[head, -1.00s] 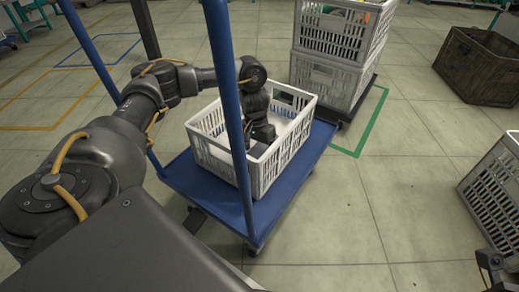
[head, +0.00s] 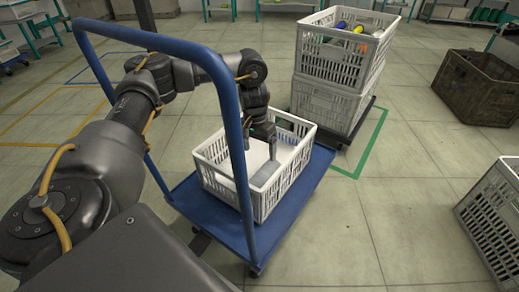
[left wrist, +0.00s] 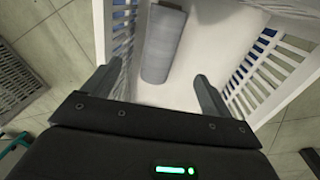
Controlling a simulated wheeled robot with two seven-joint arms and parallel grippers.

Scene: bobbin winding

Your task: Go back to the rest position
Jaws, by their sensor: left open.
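My left gripper (head: 261,137) hangs from above over the white crate (head: 232,197) on the blue cart. Its two fingers point down and are apart, with nothing between them. In the left wrist view, the open jaws (left wrist: 157,80) show above the crate. A grey, rounded, roll-like object (left wrist: 163,45) lies on the crate's pale floor, below the fingertips and apart from them. My right gripper does not show.
Two stacked white crates (head: 330,98) stand behind, the top one holding colourful items. A brown crate (head: 482,85) and another white crate (head: 492,225) stand at right. The floor between is clear.

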